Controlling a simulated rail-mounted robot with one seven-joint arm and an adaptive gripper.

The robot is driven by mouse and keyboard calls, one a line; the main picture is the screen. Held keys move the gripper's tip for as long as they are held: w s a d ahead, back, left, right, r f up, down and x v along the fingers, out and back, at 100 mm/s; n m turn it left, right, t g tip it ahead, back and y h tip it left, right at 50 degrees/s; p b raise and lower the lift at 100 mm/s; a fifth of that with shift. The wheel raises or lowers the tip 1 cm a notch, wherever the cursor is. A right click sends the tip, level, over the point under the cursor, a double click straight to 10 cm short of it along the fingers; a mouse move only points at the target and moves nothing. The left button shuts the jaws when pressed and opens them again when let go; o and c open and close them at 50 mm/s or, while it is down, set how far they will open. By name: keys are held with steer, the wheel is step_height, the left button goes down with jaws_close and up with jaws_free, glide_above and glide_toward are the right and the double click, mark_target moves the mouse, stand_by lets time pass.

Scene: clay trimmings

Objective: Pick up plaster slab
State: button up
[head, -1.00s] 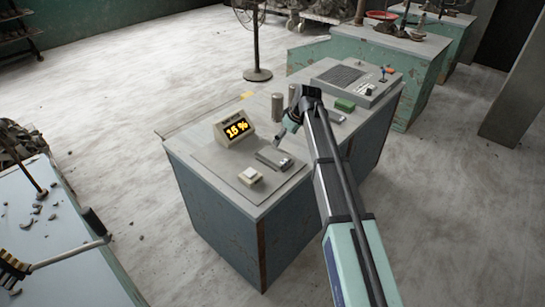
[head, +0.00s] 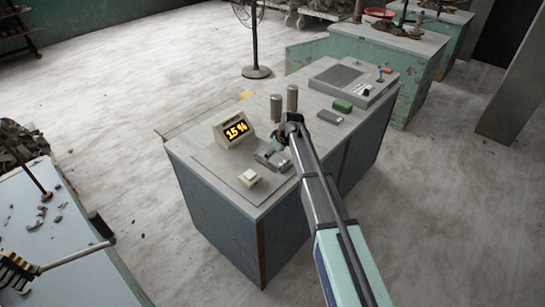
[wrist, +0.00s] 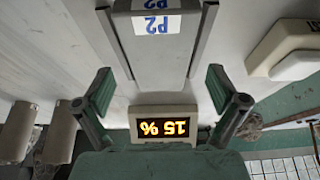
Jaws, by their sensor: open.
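My gripper (head: 278,146) is open over the near half of the grey-topped bench (head: 210,165). In the wrist view its two green-padded fingers (wrist: 159,92) are apart, with nothing held between them. A flat grey piece with raised side rails and a P2 label (wrist: 152,50) lies ahead of the fingers. It shows partly hidden by the gripper in the head view (head: 267,160). I cannot tell for sure which is the plaster slab.
A green block (head: 342,105), a small grey box (head: 330,117) and a grey console (head: 350,80) lie farther back. The bench's near left surface is clear.

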steer(key=shift+w+a+f, duration=0.15)
steer(key=shift+a+f, duration=0.05)
steer(key=shift+f, duration=0.5)
steer(key=c, duration=1.5)
steer(key=shift+r, duration=0.1)
steer(key=shift+c, duration=0.2)
